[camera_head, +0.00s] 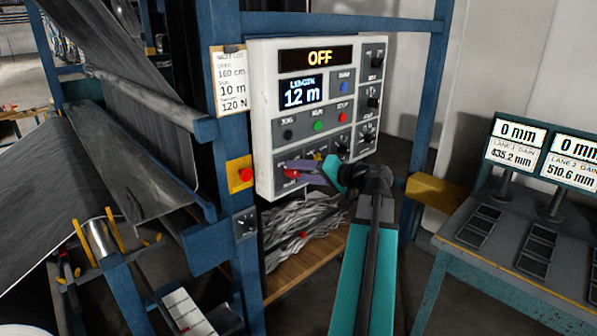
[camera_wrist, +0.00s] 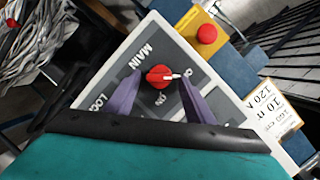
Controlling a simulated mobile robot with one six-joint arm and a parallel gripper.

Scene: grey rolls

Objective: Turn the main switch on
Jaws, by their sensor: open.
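The main switch is a red rotary knob (camera_wrist: 160,76) on the lower left of a pale control panel (camera_head: 262,130). In the wrist view its white pointer aims right, towards a label partly covered by a finger. The "ON" mark is just below the knob, "MAIN" at its upper left. The panel's top display (camera_head: 317,57) reads "OFF". My gripper (camera_wrist: 162,78) is open, its two purple fingers on either side of the knob. Whether they touch it is unclear. In the head view the knob (camera_head: 290,174) is partly hidden by the purple fingers.
A red emergency button (camera_head: 245,175) on a yellow plate sits left of the panel. Other small knobs and buttons lie above and right of the main switch. Blue frame posts (camera_head: 428,90) flank the panel. A bench with displays (camera_head: 515,135) stands at right.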

